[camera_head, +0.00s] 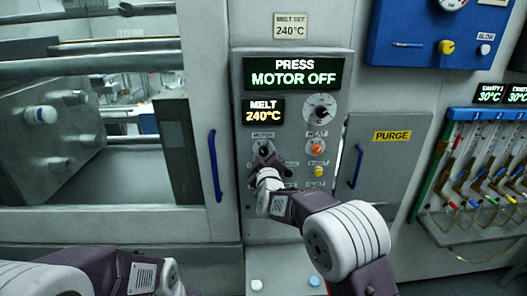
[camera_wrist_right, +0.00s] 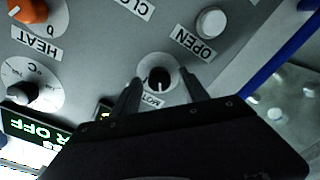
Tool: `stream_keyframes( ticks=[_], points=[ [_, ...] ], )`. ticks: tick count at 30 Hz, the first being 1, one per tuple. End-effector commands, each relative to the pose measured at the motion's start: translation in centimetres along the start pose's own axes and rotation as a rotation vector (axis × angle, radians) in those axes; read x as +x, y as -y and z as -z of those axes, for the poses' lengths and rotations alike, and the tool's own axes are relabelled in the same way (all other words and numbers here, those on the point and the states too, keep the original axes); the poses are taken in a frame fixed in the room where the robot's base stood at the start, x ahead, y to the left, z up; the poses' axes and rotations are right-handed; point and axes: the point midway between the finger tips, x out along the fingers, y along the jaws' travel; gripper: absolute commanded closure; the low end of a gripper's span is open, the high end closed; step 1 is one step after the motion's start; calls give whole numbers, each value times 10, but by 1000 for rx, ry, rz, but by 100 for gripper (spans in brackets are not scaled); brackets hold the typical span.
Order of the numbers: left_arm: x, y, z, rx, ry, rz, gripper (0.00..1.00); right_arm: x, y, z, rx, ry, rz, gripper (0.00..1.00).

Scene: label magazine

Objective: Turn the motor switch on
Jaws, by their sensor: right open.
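The motor switch (camera_head: 264,150) is a small dark knob on a pale round plate, under the MOTOR label on the grey control panel (camera_head: 241,215). The display (camera_head: 293,73) above reads PRESS MOTOR OFF. My right gripper (camera_head: 266,166) is at the panel just below the switch in the head view and partly covers that area. In the right wrist view, the open fingers of the right gripper (camera_wrist_right: 162,92) stand on either side of the motor switch (camera_wrist_right: 160,76); its label is partly hidden. I cannot tell whether they touch it. My left gripper is out of view.
The orange HEAT knob (camera_head: 316,148) and a yellow button (camera_head: 318,172) are right of the switch. A white OPEN button (camera_wrist_right: 211,21) is close by in the right wrist view. Blue handles (camera_head: 215,165) and (camera_head: 356,167) stand out on both sides of the panel.

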Motion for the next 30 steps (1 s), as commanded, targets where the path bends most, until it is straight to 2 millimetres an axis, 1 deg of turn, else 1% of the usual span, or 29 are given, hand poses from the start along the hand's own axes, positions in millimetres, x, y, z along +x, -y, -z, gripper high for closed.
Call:
stream_keyframes(
  ticks=[6,7,8,9,11,12,13,22,26,30],
  points=[
    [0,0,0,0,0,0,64,1,0,0,0,0,0,48],
    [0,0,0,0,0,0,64,1,0,0,0,0,0,51],
    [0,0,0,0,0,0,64,1,0,0,0,0,0,59],
    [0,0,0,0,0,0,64,1,0,0,0,0,0,70],
    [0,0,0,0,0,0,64,1,0,0,0,0,0,87],
    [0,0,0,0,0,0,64,1,0,0,0,0,0,98],
    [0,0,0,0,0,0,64,1,0,0,0,0,0,100],
    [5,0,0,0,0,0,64,1,1,-1,34,-1,-1,100],
    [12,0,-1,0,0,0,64,1,2,-2,97,-3,-3,100],
    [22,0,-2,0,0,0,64,0,3,-3,201,-6,-5,100]
  ],
)
